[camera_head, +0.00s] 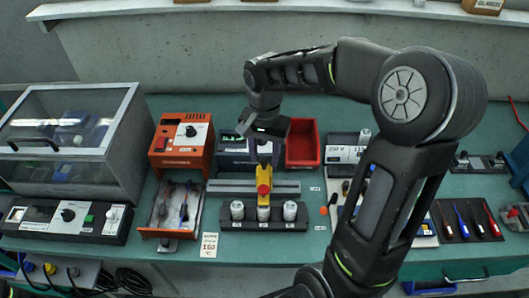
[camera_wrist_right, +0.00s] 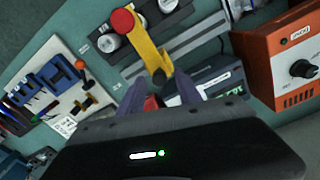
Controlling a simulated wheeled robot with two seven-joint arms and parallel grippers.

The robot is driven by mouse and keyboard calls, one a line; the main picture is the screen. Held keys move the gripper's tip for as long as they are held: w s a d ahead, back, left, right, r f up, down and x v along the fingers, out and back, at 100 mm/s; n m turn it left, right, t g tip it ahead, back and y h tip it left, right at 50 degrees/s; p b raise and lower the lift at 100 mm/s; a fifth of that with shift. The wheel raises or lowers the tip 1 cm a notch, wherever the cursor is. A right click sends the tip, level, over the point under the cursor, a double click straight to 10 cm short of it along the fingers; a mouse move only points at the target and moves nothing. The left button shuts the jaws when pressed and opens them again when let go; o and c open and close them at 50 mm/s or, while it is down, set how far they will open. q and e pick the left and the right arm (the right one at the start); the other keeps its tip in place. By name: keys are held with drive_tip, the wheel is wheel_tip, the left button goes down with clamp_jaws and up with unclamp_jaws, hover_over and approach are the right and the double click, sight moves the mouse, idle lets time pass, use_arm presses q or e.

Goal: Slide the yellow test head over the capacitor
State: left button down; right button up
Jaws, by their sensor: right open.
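The yellow test head (camera_head: 264,173) sits across a grey rail (camera_head: 223,186), its red knob (camera_head: 263,189) toward the capacitors. Three silver-white capacitors stand upright in a dark holder: left (camera_head: 237,210), middle (camera_head: 263,213) and right (camera_head: 290,210). In the head view the knob lines up with the middle one; I cannot tell the height between them. My right gripper (camera_head: 266,137) is open behind the test head. In the right wrist view the yellow arm (camera_wrist_right: 149,50) ends just ahead of the gap between my open fingers (camera_wrist_right: 158,92); no contact shows. My left gripper is not in view.
A red bin (camera_head: 302,145) and a dark instrument (camera_head: 237,150) stand behind the rail. An orange unit (camera_head: 181,143) with an open drawer (camera_head: 170,212) is to the left. A glass-lidded case (camera_head: 75,135) stands farther left. A tool board (camera_head: 466,220) lies at the right.

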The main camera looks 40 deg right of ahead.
drive_tip(key=shift+c, duration=0.3)
clamp_jaws()
idle(1.1)
